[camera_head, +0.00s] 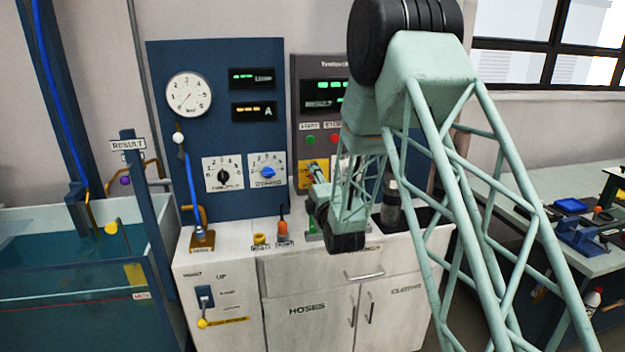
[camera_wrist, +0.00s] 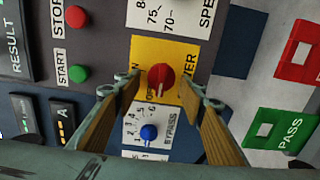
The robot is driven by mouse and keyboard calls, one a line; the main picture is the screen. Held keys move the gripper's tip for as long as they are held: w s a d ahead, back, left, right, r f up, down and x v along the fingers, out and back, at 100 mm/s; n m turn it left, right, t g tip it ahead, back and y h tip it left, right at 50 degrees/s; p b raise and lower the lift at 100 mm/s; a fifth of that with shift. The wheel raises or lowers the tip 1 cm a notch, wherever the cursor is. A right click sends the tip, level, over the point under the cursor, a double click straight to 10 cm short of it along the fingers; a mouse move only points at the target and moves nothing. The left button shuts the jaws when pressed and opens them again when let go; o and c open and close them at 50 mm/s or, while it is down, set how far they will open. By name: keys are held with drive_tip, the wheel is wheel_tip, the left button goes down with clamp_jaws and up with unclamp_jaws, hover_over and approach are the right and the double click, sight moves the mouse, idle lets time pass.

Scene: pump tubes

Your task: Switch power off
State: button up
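The power switch is a red rotary knob (camera_wrist: 160,76) with a pale pointer mark, on a yellow plate (camera_wrist: 190,58) with partly hidden lettering. In the wrist view the pointer mark faces the bottom of the picture. My gripper (camera_wrist: 160,96) is open, with one tan-padded finger on each side of the knob and a visible gap to it. Whether the tips are level with the knob in depth I cannot tell. In the head view my gripper (camera_head: 318,178) is in front of the yellow plate (camera_head: 308,170), and my arm hides much of that panel.
In the wrist view a green START button (camera_wrist: 77,73), a red STOP button (camera_wrist: 76,17) and a blue knob (camera_wrist: 149,132) are near the switch. The head view shows a blue panel (camera_head: 215,120) with a gauge and dials, and a white cabinet (camera_head: 225,270) below.

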drive_tip(key=shift+s, duration=0.1)
drive_tip(key=v, duration=1.2)
drive_tip(key=shift+d+r, duration=0.1)
drive_tip(key=shift+r, duration=0.05)
idle(0.5)
drive_tip(key=s+d+r+m+g+h, duration=0.2)
drive_tip(key=s+d+r+m+g, duration=0.1)
drive_tip(key=s+d+r+m, duration=0.45)
drive_tip(key=s+d+r+m+g+h, duration=0.2)
drive_tip(key=s+d+r+m+g, duration=0.2)
drive_tip(key=s+d, duration=0.5)
drive_tip(key=s+d+r+m+g, duration=0.1)
drive_tip(key=s+d+m+g, duration=0.1)
drive_tip(key=s, duration=1.2)
drive_tip(key=s+d+m+g+h, duration=0.1)
drive_tip(key=s+d+m, duration=0.3)
drive_tip(key=s, duration=1)
drive_tip(key=s+d+r+m+g, duration=0.1)
drive_tip(key=s+d+m+g, duration=0.2)
drive_tip(key=s, duration=1.2)
drive_tip(key=shift+r+m+h+p, duration=0.3)
drive_tip(key=shift+r+m+p, duration=0.05)
drive_tip(key=shift+m, duration=0.3)
